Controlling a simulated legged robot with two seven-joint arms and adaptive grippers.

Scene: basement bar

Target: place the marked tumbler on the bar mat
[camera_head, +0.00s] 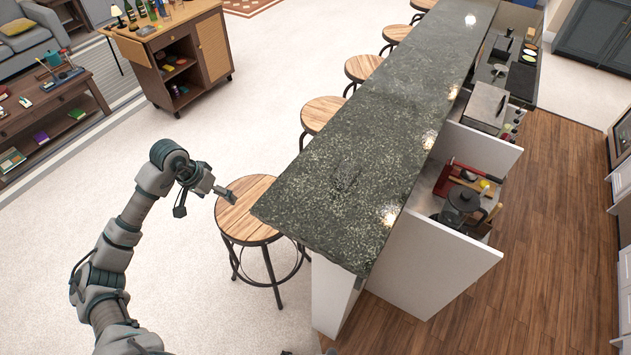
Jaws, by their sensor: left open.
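I cannot clearly identify the bar mat; a flat black piece (522,81) lies on the lower back counter at the far right. My left gripper (205,203) is open and empty, its fingers spread. It is left of the bar, by the nearest stool, well apart from the dark object. My right gripper does not show.
The granite bar top (400,115) is mostly bare. Wooden stools line its left side, the nearest stool (247,208) beside my gripper. An open shelf (463,199) below the bar's right side holds a kettle-like pot. A bottle cart (185,60) stands at upper left.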

